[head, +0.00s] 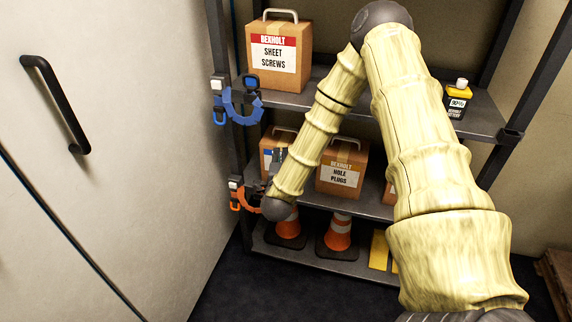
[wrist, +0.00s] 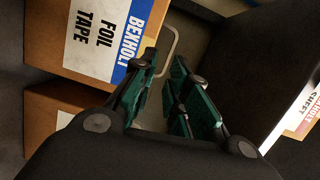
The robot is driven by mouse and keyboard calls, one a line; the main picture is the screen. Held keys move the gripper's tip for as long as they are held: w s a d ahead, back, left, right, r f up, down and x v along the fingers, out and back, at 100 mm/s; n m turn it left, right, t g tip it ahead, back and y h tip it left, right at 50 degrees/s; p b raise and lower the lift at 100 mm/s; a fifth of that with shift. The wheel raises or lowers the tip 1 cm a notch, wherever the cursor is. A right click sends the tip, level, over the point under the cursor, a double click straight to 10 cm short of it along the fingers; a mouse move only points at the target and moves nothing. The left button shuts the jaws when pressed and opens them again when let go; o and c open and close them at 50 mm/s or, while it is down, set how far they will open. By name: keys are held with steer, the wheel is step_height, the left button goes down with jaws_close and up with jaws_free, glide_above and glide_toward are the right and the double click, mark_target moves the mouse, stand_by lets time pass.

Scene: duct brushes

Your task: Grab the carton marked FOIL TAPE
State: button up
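The FOIL TAPE carton (wrist: 72,45) is brown with a white label and a blue band, and shows turned on its side in the wrist view. Its pale wire handle (wrist: 172,45) reaches toward my fingers. In the head view the carton (head: 267,159) stands on the middle shelf, partly hidden by my arm. My gripper (wrist: 160,97) is open, its green-padded fingers spread apart. The handle's near part lies behind the finger tips, around the gap between them; I cannot tell whether they touch.
The HOLE PLUGS carton (head: 342,169) stands just right on the same shelf (head: 378,207). The SHEET SCREWS carton (head: 278,55) stands on the shelf above (head: 300,98). Blue (head: 240,104) and orange (head: 247,197) clamp-like items hang on the left post. Traffic cones (head: 338,234) stand below.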

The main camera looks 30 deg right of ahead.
mark_target(285, 140)
steer(key=shift+m+h, duration=0.4)
steer(key=shift+m, duration=0.3)
steer(key=w+d, duration=0.1)
steer(key=w+d+r, duration=0.1)
steer(key=d, duration=0.1)
steer(key=w+d, duration=0.1)
steer(key=w, duration=0.1)
steer(key=shift+d+r, duration=0.2)
steer(key=shift+r, duration=0.05)
steer(key=shift+a+x, duration=0.2)
steer(key=shift+x, duration=2.8)
steer(key=shift+w+r, duration=0.1)
steer(key=shift+w, duration=0.1)
jaws_close()
